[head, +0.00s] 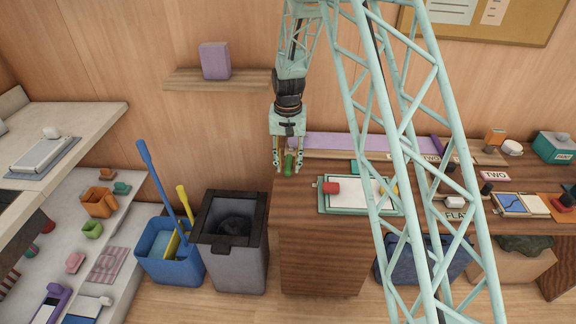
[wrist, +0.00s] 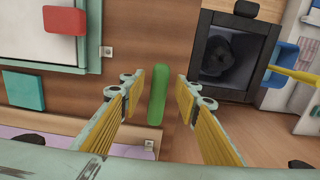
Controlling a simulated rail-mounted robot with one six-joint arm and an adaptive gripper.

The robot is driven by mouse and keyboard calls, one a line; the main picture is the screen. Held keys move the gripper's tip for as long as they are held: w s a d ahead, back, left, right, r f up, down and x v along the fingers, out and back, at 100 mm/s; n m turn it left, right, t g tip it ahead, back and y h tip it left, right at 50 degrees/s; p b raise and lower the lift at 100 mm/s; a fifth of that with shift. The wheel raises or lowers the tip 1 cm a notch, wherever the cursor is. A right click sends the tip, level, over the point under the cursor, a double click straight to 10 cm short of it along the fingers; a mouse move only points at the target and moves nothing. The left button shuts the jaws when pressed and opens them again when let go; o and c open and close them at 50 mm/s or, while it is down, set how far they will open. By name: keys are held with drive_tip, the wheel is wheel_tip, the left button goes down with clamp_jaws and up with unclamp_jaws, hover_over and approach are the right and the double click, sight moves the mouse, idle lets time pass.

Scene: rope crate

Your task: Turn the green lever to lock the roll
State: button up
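The green lever (head: 288,165) is a small upright bar at the left end of the wooden desk in the head view. In the wrist view the green lever (wrist: 157,95) is a rounded green bar between my two fingers, with a gap on each side. My gripper (head: 288,158) points down over it. My gripper (wrist: 158,80) is open, and its yellow-padded fingers do not touch the lever. A long lavender strip (head: 350,143) lies along the back of the desk; I cannot tell whether it is the roll.
A framed white board (head: 358,192) with a red block (head: 331,188) lies right of the lever. A grey bin (head: 232,250) and a blue bucket (head: 165,262) stand on the floor at left. Labels and small items fill the desk's right side.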

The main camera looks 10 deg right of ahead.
drive_tip(key=shift+c, duration=0.9)
clamp_jaws()
